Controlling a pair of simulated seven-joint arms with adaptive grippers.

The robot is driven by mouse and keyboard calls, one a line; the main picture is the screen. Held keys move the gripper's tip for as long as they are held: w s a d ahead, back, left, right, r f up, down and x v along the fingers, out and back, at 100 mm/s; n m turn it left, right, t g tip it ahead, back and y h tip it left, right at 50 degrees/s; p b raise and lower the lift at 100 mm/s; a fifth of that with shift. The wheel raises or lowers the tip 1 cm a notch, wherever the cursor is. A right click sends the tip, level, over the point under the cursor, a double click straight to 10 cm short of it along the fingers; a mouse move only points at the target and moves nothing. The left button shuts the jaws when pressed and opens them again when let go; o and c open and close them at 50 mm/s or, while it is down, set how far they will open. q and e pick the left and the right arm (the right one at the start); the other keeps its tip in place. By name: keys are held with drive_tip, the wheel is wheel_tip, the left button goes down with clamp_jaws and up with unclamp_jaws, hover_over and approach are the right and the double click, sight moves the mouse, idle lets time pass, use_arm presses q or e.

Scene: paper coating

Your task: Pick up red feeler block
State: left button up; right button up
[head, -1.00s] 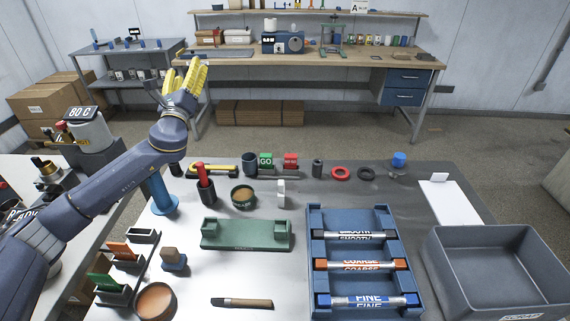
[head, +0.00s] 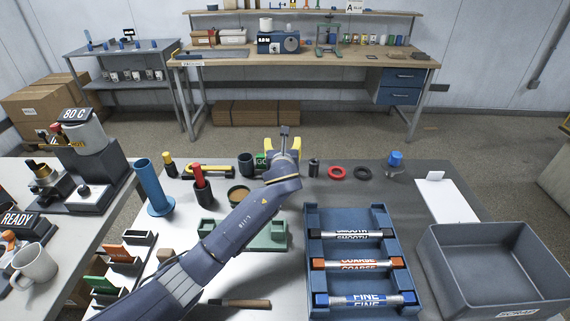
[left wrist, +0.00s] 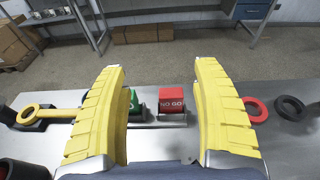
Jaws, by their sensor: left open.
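The red block marked NO GO (left wrist: 171,98) sits on a small grey stand at the back of the table. In the left wrist view it shows between my two yellow fingers, nearer the right one, with no contact visible. The green block (left wrist: 136,103) is just left of it, partly covered by the left finger; a bit of it shows in the head view (head: 262,160). My left gripper (head: 284,143) is open and empty, and in the head view it hides the red block. My right gripper is not in view.
A red ring (head: 336,172) and a black ring (head: 362,173) lie to the right. A yellow-handled tool (head: 208,171) lies to the left. A blue rack with labelled rods (head: 317,250) and a grey bin (head: 442,278) stand at the front right.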

use_arm(q)
wheel_tip(320, 180, down, 5)
drive_tip(key=s+d+g, duration=0.1)
drive_tip(key=s+g, duration=0.1)
drive_tip(key=shift+f+x, duration=0.15)
drive_tip(key=shift+x, duration=1.75)
drive_tip(key=shift+f+x, duration=0.15)
drive_tip(key=shift+x, duration=1.75)
drive_tip(key=shift+s+d, duration=0.1)
drive_tip(key=shift+d, duration=0.05)
drive_tip(key=shift+c, duration=0.3)
drive_tip(key=c, duration=1.2)
